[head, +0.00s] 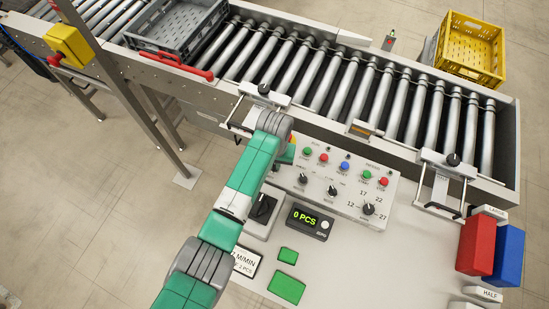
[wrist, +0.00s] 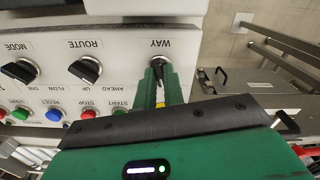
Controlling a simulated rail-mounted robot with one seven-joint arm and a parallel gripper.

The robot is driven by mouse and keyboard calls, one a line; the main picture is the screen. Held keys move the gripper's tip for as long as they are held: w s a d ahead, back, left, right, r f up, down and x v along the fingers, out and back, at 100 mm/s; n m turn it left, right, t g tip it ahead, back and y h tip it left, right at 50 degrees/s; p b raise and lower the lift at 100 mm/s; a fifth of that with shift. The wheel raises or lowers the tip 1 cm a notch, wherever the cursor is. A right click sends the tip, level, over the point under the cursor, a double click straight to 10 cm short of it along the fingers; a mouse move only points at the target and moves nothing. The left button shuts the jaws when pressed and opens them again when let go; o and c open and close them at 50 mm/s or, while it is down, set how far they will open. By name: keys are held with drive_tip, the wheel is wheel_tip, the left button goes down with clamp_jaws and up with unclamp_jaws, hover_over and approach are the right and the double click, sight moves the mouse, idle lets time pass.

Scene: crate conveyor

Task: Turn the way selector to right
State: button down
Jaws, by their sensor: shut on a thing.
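The way selector (wrist: 161,63) is the knob under the upside-down WAY label on the white control panel (wrist: 124,50), right of the ROUTE knob in the wrist view. My gripper (wrist: 162,74) has its two green fingers closed around it. The fingers cover most of the knob, so I cannot tell which way it points. In the head view my arm hides the selector, and only a part of my gripper (head: 287,154) shows at the panel's left end.
The ROUTE knob (wrist: 86,69) and MODE knob (wrist: 21,71) sit beside the held selector. Several coloured buttons line the panel, including a blue one (head: 345,166). The roller conveyor (head: 325,85) runs behind, with a grey crate (head: 172,42) and a yellow crate (head: 468,47).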

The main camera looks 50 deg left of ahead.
drive_tip(key=m+p, duration=0.1)
drive_tip(key=m, duration=0.4)
drive_tip(key=shift+r+m+p, duration=0.15)
drive_tip(key=shift+m+p, duration=0.15)
drive_tip(key=shift+p, duration=0.1)
drive_tip(key=m+p, duration=0.1)
drive_tip(key=m, duration=0.4)
drive_tip(key=shift+m, duration=0.6)
drive_tip(key=c, duration=1.5)
unclamp_jaws()
wheel_tip(320, 180, up, 8)
drive_tip(key=shift+f+p, duration=0.15)
drive_tip(key=shift+p, duration=0.3)
